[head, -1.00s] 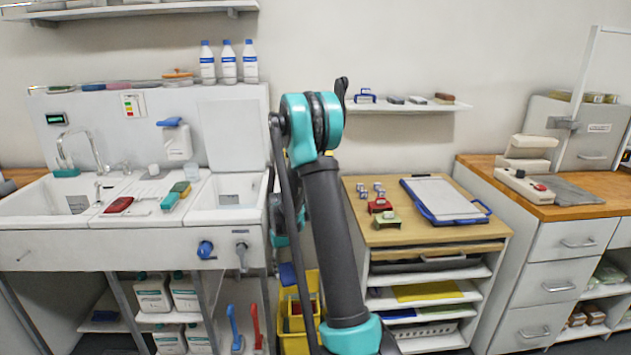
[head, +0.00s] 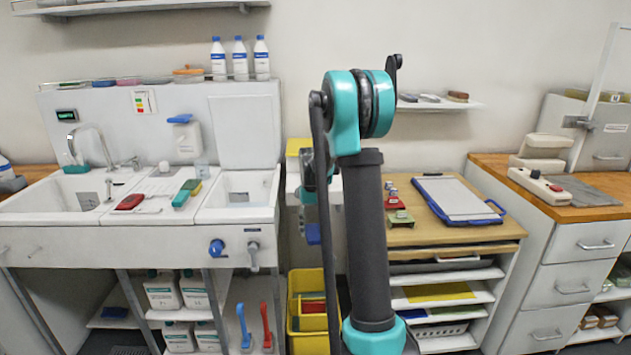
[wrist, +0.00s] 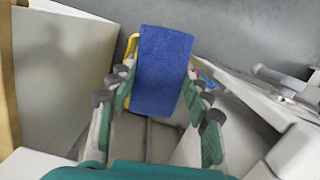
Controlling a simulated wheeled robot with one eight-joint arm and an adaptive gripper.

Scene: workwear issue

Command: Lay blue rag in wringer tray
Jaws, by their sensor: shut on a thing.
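The blue rag (wrist: 162,70) hangs flat between the fingers of my gripper (wrist: 160,88) in the wrist view. The gripper is shut on it. In the head view a small blue part of the rag (head: 313,234) shows left of my arm, above a yellow bucket (head: 309,341). The gripper itself is mostly hidden behind my arm there. The bucket has red and green parts inside its upper opening. I cannot tell for certain which part is the wringer tray. A yellow edge (wrist: 131,46) shows behind the rag in the wrist view.
A white sink unit (head: 120,240) stands left of the bucket, with blue and red brushes (head: 267,325) below it. A wooden-topped shelf unit (head: 470,235) with a clipboard (head: 455,197) stands to the right. Grey floor (wrist: 225,30) shows in the wrist view.

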